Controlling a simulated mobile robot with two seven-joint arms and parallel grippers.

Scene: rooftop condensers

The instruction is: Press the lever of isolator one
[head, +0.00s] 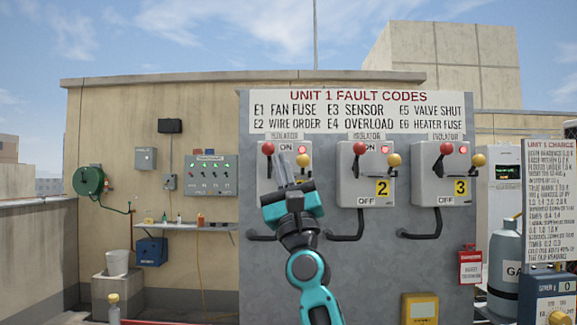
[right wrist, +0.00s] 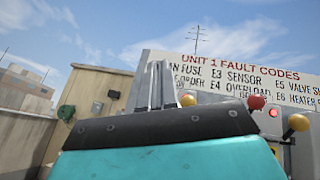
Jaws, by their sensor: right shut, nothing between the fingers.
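Isolator one is the leftmost grey box (head: 265,185) on the panel, partly hidden behind my right gripper. Its red-knobbed lever (head: 268,148) stands up at the left, and a yellow knob (head: 303,160) sits at the right below a lit red lamp (head: 303,148). An "ON" label shows at the top. My right gripper (head: 283,158) is shut and empty, fingers pointing up, between the two knobs in the picture. In the right wrist view the fingers (right wrist: 154,85) stand left of the yellow knob (right wrist: 188,99). I cannot tell whether they touch anything. My left gripper is not in view.
Isolator two (head: 375,185) and isolator three (head: 455,185) stand to the right with similar knobs. Black curved handles (head: 346,237) stick out below the boxes. The fault code sign (head: 360,112) is above. A gas cylinder (head: 505,260) stands far right.

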